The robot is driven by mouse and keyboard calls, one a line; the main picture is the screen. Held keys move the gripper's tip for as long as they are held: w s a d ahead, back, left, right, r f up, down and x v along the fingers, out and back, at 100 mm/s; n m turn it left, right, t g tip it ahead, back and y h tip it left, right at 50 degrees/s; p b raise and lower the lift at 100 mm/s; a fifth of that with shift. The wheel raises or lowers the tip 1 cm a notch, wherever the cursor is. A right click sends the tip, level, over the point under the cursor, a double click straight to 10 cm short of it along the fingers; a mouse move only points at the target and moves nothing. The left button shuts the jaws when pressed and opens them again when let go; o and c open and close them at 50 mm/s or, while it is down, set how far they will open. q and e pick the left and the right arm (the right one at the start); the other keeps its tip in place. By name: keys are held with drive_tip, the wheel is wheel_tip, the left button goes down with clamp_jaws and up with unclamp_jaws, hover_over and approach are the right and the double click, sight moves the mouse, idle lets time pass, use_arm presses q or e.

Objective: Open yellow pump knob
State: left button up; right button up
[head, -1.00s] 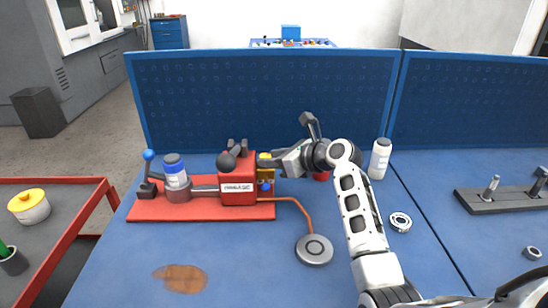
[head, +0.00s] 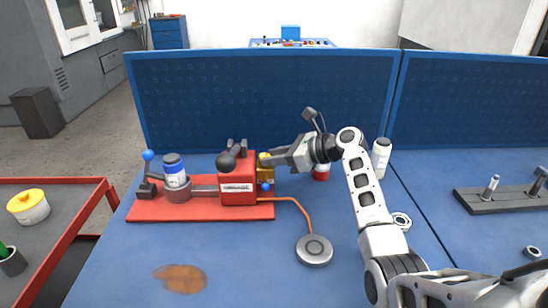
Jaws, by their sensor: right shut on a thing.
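The red pump unit (head: 238,188) stands on a red base plate (head: 150,211) on the blue table. A yellow knob (head: 265,157) sits on the yellow fitting (head: 266,175) at the pump's right side. My right gripper (head: 272,159) reaches in from the right, its fingers at the yellow knob and shut on it; they hide part of the knob. A blue ball (head: 267,187) shows below on the fitting. My left gripper is not in view.
A white bottle (head: 381,157) and a red-and-white container (head: 320,172) stand behind my right arm. A round grey disc (head: 314,250) joins the pump by an orange hose (head: 296,208). A brown stain (head: 181,279) marks the table front, which is otherwise clear.

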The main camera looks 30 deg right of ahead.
use_arm(q)
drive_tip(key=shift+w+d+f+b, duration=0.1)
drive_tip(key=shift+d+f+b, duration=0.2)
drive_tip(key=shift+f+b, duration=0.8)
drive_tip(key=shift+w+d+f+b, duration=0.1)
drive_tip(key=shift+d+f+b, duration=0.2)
drive_tip(key=shift+b, duration=1.6)
use_arm(e)
drive_tip(key=shift+w+d+f+n+g+y, duration=0.1)
drive_tip(key=shift+w+d+n+g+y, duration=0.1)
drive_tip(key=shift+n+g+y, duration=0.6)
drive_tip(key=shift+w+d+r+n+g+y, duration=0.15)
drive_tip(key=shift+n+g+y, duration=0.3)
drive_tip(key=shift+n+g, duration=0.65)
drive_tip(key=shift+w+d+f+n+g+y, duration=0.1)
drive_tip(key=shift+w+f+n+g+y, duration=0.1)
drive_tip(key=shift+n+g+y, duration=0.6)
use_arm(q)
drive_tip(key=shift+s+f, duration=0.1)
use_arm(e)
drive_tip(key=shift+n, duration=0.3)
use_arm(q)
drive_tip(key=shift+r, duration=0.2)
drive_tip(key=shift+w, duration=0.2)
use_arm(e)
drive_tip(key=o, duration=0.7)
